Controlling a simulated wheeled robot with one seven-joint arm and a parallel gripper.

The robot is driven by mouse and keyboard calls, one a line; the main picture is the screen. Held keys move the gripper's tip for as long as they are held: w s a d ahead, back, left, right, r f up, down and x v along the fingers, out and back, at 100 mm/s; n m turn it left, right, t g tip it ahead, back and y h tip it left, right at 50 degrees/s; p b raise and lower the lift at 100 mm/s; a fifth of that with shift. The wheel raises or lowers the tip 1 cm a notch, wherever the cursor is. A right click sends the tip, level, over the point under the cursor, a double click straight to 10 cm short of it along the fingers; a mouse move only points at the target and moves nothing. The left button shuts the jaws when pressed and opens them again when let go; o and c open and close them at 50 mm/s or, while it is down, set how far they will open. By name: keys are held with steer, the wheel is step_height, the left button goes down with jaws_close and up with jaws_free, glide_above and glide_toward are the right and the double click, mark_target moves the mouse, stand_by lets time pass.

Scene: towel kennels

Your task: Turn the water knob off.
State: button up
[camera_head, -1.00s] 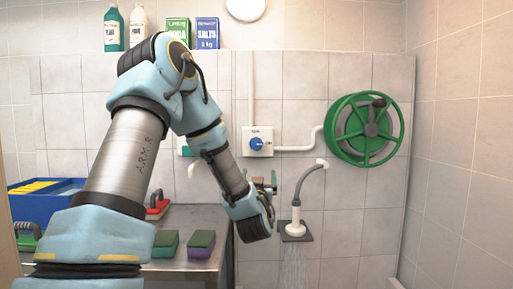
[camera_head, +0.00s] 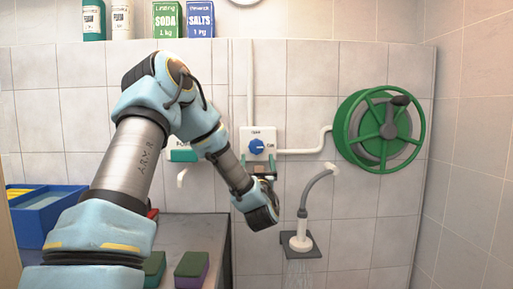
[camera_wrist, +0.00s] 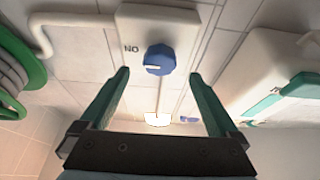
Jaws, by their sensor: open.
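The blue water knob (camera_head: 256,147) sits on a white wall box (camera_head: 271,135) left of the hose reel. In the wrist view the knob (camera_wrist: 160,60) is round with a pale mark on its face, and "NO" shows on the box beside it. My gripper (camera_wrist: 159,73) is open and empty, its two green fingers either side of the knob in the picture. The fingertips look short of the knob; contact cannot be made out. In the head view my gripper (camera_head: 262,168) is just below the box, partly hidden by my wrist. Faint water falls from the shower head (camera_head: 300,243).
A green hose reel (camera_head: 345,125) hangs at right, also in the wrist view (camera_wrist: 20,65). A pipe (camera_head: 305,151) runs from the box. A counter (camera_head: 215,240) holds sponges (camera_head: 191,270) and a blue tray (camera_head: 45,215). Bottles and boxes stand on the shelf above.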

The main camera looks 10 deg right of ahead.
mark_target(257, 149)
steer(key=p+x, duration=0.2)
steer(key=x, duration=0.4)
steer(key=shift+w, duration=0.2)
steer(key=c, duration=1.3)
